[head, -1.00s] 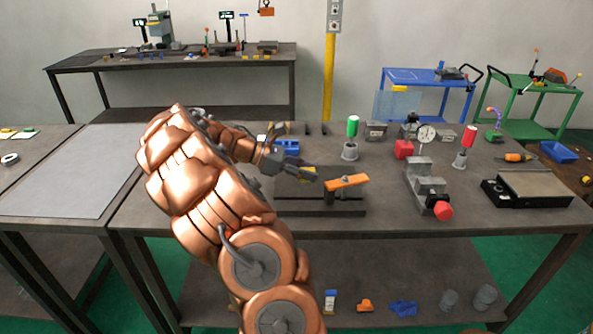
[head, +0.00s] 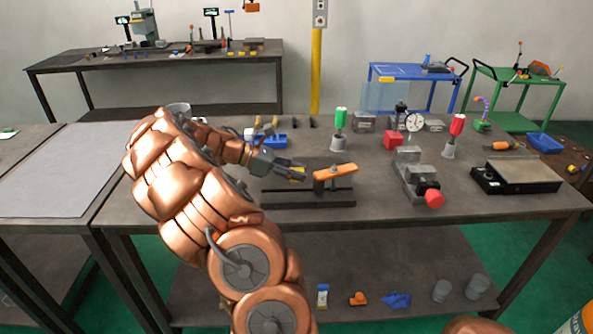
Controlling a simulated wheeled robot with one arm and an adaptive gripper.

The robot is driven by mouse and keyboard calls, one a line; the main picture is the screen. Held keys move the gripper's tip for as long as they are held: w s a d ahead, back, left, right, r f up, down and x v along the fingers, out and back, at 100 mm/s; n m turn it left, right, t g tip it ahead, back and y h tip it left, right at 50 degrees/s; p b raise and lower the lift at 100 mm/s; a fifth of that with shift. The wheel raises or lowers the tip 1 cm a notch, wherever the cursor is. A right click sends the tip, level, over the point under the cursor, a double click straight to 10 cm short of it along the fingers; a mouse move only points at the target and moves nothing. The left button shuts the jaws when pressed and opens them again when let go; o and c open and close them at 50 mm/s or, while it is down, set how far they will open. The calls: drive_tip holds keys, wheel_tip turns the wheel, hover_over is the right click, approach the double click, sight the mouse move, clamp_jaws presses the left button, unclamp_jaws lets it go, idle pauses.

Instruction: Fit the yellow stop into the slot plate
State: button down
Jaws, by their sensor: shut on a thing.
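My gripper (head: 303,173) is at the left end of a dark, low slotted fixture, which looks like the slot plate (head: 325,203). It is shut on a small yellow piece, apparently the yellow stop (head: 297,181), mostly hidden by the fingers. The stop is over or at the plate's left part; I cannot tell whether it touches the plate or is in a slot. An orange bar (head: 335,172) sits on a post over the plate's right half, just right of my fingertips.
The bench front is clear.

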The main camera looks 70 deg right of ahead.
sight(296, 182)
drive_tip(key=shift+f+b, duration=0.65)
drive_tip(key=shift+f, duration=1.2)
drive_tip(key=c, duration=0.8)
unclamp_jaws()
drive_tip(key=shift+o, duration=0.2)
drive_tip(key=shift+w, duration=0.1)
drive_tip(key=v, duration=1)
drive_tip(key=shift+w+a, duration=0.1)
drive_tip(key=shift+w, duration=0.05)
drive_tip(key=shift+v, duration=0.75)
